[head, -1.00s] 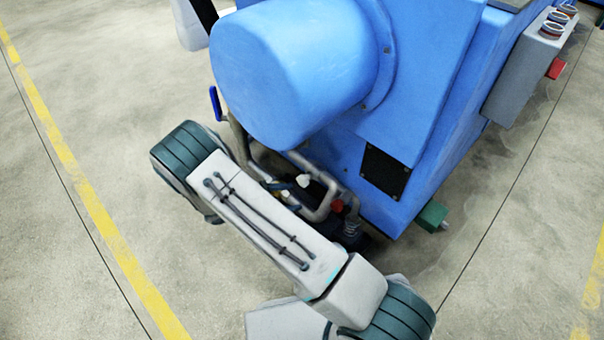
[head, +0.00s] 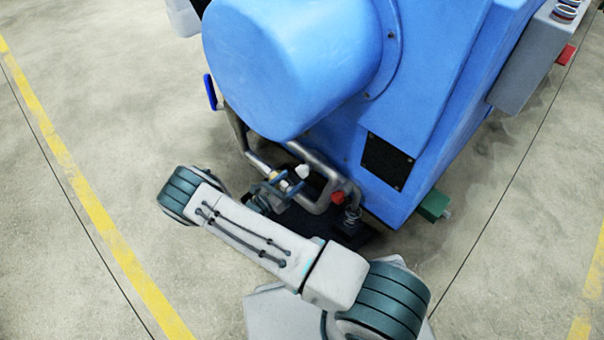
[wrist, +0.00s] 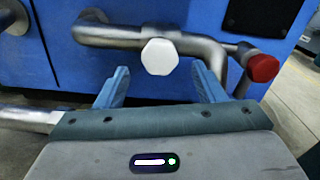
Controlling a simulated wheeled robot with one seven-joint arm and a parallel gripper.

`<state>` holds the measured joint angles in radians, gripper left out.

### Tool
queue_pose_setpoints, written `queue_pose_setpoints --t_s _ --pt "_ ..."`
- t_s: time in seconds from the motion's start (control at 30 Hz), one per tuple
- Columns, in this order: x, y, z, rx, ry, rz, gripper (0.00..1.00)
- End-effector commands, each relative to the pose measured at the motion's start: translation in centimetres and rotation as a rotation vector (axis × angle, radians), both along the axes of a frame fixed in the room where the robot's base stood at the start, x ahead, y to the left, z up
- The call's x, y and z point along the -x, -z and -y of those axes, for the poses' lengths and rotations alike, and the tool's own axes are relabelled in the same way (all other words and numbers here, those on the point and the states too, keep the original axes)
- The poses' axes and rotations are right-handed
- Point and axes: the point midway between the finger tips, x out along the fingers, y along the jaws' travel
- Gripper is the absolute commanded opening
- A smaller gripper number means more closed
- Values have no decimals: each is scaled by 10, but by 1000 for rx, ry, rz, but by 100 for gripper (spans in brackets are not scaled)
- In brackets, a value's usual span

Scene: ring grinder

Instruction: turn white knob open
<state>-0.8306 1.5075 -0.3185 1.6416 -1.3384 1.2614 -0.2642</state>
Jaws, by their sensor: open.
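The white knob (wrist: 160,56) is on a grey metal pipe (wrist: 110,34) at the machine's lower front, in the wrist view. It also shows small in the head view (head: 302,171), with another whitish spot beside it. My gripper (wrist: 161,78) is open, its two blue fingers apart and empty. In the wrist view the knob appears between and just beyond the fingertips. I cannot tell how far apart they are in depth. In the head view my gripper (head: 279,184) is close to the pipes.
A red knob (wrist: 262,68) sits on the pipe to the right of the white one. The blue grinder (head: 430,120) rises behind, with its rounded housing (head: 290,65) overhanging the pipes. A black plate (head: 387,160) is on its side. Open concrete floor lies to the left.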

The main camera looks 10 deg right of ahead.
Motion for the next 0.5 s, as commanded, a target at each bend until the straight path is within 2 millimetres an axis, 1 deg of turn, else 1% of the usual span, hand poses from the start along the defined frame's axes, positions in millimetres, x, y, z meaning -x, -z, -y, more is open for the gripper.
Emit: queue_pose_setpoints --t_s 0.03,0.2,0.33,0.5 --pt "-5 3 9 0 2 -1 63" --pt "-22 2 33 -2 1 1 63" --pt "-30 1 43 -1 -1 2 63" --pt "-33 0 49 -2 -2 0 63"
